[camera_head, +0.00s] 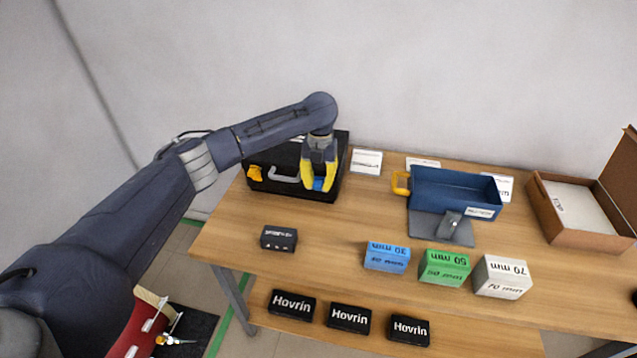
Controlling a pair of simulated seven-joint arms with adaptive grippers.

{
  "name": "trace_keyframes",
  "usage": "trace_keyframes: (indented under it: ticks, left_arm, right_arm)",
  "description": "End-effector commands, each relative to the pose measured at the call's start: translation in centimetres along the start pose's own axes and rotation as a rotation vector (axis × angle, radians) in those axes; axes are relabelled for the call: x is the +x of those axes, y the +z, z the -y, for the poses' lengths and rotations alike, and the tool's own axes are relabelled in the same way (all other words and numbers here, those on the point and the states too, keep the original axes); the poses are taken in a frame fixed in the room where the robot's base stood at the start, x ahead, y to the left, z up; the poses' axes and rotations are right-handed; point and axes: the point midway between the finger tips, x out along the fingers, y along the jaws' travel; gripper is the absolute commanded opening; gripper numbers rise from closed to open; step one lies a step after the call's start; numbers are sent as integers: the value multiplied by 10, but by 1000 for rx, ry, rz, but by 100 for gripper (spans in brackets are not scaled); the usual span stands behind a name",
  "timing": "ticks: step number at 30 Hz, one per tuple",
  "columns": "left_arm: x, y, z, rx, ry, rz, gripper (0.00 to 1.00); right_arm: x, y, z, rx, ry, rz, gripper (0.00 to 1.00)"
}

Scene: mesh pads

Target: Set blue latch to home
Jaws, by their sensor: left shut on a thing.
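A black case (290,198) with a grey handle (284,175) stands at the back left of the wooden table. A yellow latch (254,173) is on its left front. The blue latch (318,184) is on its right front, partly hidden between my fingers. My left gripper (318,186) has yellow fingers, reaches down from above in front of the case and is shut on the blue latch. The latch's exact angle is too small to tell. My right gripper is not in view.
A blue bin (452,191) with a yellow handle stands right of the case. An open cardboard box (580,232) is at the far right. Blue (387,258), green (444,268) and white (502,277) blocks and a small black box (279,238) stand nearer. The table's middle is clear.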

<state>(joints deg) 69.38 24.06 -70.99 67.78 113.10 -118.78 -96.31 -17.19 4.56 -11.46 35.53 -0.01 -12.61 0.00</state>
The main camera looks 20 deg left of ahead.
Motion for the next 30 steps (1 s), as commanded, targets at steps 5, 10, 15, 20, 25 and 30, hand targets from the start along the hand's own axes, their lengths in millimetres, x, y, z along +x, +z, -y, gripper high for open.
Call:
trace_keyframes:
  ticks: [5,10,15,20,25,30]
  left_arm:
    - [2,-1,0,1,1,-4,46]
    - [1,-1,0,0,0,-2,47]
    - [-2,0,0,1,0,0,47]
    - [-20,0,0,0,-1,2,47]
    - [-50,0,0,0,0,2,47]
    - [-79,0,0,0,1,1,47]
  right_arm:
    - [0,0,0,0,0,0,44]
    - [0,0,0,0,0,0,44]
    - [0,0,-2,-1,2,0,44]
    - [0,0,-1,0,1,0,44]
    - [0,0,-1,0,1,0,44]
    - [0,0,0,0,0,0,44]
